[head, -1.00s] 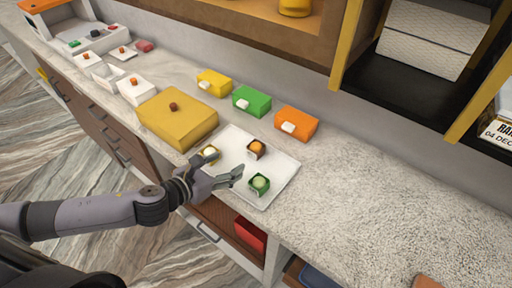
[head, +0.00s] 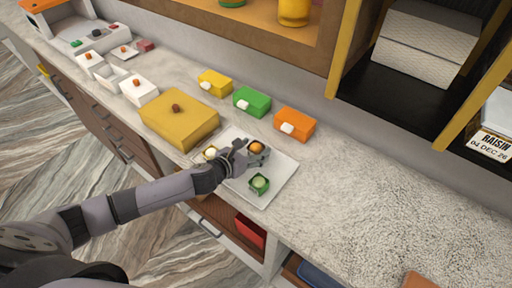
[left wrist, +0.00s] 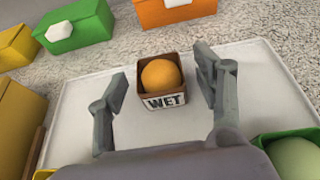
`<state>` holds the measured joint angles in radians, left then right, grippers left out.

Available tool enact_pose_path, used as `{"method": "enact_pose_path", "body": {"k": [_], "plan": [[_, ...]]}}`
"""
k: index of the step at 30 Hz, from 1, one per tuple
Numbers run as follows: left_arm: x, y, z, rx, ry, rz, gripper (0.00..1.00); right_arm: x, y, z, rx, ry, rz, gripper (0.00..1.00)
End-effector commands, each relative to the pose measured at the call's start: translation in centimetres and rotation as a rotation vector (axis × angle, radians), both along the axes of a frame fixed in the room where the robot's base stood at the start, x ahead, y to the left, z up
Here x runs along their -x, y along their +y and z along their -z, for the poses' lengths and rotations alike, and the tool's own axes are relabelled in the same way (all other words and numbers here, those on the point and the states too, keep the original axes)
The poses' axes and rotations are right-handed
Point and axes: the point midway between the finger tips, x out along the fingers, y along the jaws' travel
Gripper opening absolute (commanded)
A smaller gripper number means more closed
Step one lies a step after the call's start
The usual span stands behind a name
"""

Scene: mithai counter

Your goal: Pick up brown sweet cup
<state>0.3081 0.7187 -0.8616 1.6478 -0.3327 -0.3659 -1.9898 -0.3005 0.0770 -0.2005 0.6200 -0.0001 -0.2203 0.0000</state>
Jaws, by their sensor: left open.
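The brown sweet cup (left wrist: 161,90) is a small square brown cup with an orange ball in it and a "WET" label on its front. It stands on the white tray (left wrist: 260,62). In the head view the cup's orange ball (head: 256,147) shows beside my left gripper (head: 258,153), which hides much of the cup. In the left wrist view my left gripper (left wrist: 160,96) is open, with one finger on each side of the cup, and gaps show between fingers and cup. My right gripper is not in view.
On the tray, a green cup (head: 259,184) stands nearer the front and a yellow cup (head: 210,152) at the left. Yellow (head: 214,82), green (head: 251,101) and orange (head: 294,124) boxes stand behind. A large yellow box (head: 180,121) is left.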

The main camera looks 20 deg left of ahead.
Motion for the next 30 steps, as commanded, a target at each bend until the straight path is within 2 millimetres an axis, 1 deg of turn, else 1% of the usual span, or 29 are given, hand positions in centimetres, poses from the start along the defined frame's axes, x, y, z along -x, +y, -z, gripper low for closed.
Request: {"method": "enact_pose_path", "body": {"k": [3,11,30], "plan": [[-0.79,-0.3,0.33,0.002,0.001,-0.001,0.62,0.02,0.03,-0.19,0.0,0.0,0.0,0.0],[-0.91,-0.37,0.47,0.0,0.001,0.001,0.62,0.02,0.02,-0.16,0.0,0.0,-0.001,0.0],[-0.88,-0.35,0.47,0.0,0.001,0.0,0.2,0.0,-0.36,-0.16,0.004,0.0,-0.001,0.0]]}}
